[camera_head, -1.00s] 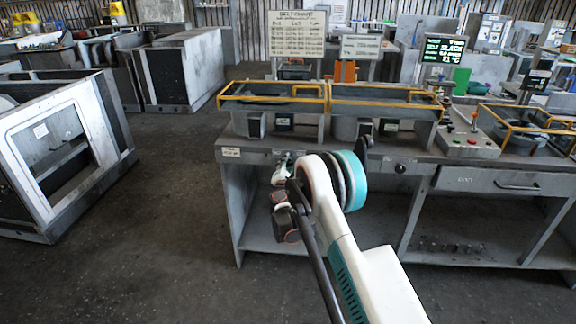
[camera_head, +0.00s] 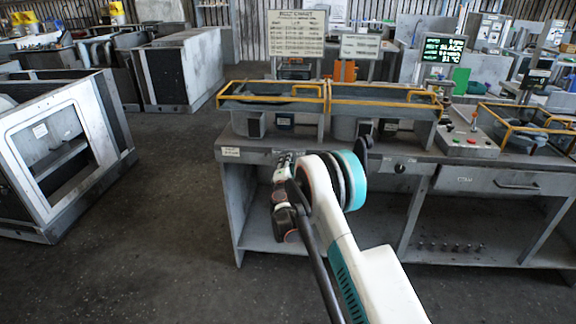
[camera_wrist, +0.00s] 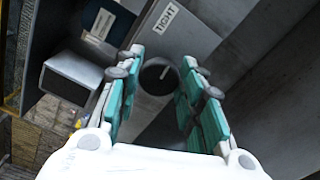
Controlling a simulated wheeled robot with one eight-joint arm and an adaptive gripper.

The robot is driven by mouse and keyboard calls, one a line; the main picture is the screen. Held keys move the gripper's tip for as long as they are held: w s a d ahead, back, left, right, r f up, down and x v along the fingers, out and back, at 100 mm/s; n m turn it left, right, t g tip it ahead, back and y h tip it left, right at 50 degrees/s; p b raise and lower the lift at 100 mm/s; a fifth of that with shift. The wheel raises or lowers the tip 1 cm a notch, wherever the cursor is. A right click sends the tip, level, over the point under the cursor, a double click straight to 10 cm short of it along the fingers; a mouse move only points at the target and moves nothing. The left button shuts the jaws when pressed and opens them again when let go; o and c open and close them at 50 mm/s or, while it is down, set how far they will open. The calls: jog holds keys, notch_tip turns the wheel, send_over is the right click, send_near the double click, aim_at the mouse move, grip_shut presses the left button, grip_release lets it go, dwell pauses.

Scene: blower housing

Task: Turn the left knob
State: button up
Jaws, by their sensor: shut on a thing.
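The left knob (camera_wrist: 158,76) is a round black knob with a white pointer line, on the grey front panel in the wrist view. My gripper (camera_wrist: 155,85) has its green-padded fingers on either side of the knob, closed on it. In the head view my gripper (camera_head: 284,162) is at the left part of the bench front, and the left knob is hidden behind my arm there. A second black knob (camera_head: 400,168) sits further right on the same panel.
A label reading "TIGHT" (camera_wrist: 167,17) is on the panel near the knob. A grey block (camera_wrist: 72,76) sticks out to the left. Yellow-railed trays (camera_head: 272,98) stand on the bench top. The floor (camera_head: 165,240) left of the bench is clear.

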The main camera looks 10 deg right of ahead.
jog(key=o, duration=1.1)
jog(key=shift+c, duration=0.2)
jog(key=v, duration=1.2)
